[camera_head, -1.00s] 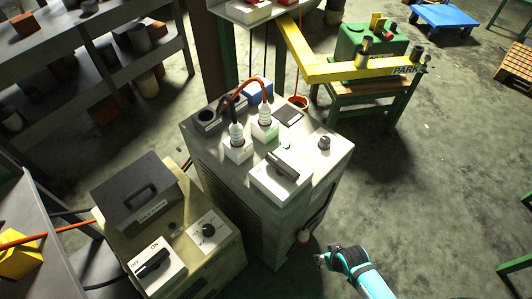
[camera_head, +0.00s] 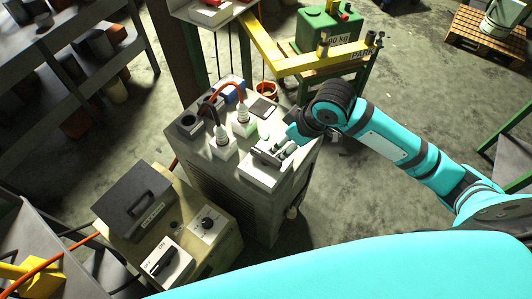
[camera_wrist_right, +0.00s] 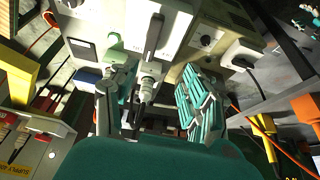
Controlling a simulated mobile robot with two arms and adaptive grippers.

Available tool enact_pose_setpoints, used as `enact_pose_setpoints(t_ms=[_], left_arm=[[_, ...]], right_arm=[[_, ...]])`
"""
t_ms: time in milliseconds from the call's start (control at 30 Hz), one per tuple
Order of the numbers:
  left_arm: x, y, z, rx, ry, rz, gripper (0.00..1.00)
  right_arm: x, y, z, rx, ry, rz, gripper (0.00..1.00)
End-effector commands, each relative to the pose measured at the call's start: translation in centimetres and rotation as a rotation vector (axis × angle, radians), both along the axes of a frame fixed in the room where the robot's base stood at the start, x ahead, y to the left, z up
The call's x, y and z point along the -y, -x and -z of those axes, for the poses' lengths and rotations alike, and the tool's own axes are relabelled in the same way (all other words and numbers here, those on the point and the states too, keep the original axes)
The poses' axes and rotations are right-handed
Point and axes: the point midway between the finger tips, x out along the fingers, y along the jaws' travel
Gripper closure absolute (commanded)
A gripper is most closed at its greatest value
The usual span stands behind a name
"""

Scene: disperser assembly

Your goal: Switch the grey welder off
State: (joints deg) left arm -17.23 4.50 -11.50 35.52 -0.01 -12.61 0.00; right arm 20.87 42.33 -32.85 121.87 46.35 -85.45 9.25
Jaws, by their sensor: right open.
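The grey welder (camera_head: 225,187) stands upright in the middle of the head view. A white switch box (camera_head: 257,174) with a dark lever sits on its top panel. My right gripper (camera_head: 283,146) is over the right part of this panel, close to the lever and partly covering it. In the right wrist view, the open right gripper (camera_wrist_right: 158,98) has its fingers apart. The dark switch lever (camera_wrist_right: 153,36) shows ahead, beyond the fingertips. Whether a finger touches the lever cannot be told. My left gripper is not in view.
A white plug (camera_head: 221,140) and a second plug with a red cable stand beside the switch box. A beige welder (camera_head: 215,240) with its own ON switch (camera_head: 168,262) stands left. A yellow bar (camera_head: 320,62) and green weight (camera_head: 328,30) are behind.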

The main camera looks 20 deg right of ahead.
Motion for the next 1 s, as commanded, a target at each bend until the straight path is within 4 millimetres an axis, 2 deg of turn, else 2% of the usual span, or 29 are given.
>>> enact_pose_setpoints(t_ms=[33, 133, 233, 333, 467, 800, 1000], left_arm=[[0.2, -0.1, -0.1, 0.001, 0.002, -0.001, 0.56], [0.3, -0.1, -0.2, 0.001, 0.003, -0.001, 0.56], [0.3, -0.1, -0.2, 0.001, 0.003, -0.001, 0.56], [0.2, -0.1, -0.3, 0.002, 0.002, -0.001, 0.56], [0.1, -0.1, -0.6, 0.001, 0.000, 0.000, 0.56], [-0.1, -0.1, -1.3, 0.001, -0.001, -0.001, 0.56], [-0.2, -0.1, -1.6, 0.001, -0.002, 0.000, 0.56]], right_arm=[[0.8, -0.6, -0.9, -0.001, 0.014, -0.002, 0.52], [1.4, -0.9, -1.6, -0.012, 0.023, -0.002, 0.52], [1.5, -1.1, -1.6, -0.019, 0.023, -0.002, 0.52], [1.2, -1.4, -0.6, -0.021, 0.022, -0.001, 0.52], [0.6, -2.0, 1.4, -0.021, 0.021, -0.001, 0.52], [-1.1, -4.3, 8.4, -0.020, 0.022, 0.000, 0.52], [-2.0, -5.4, 11.9, -0.018, 0.023, -0.002, 0.52]])
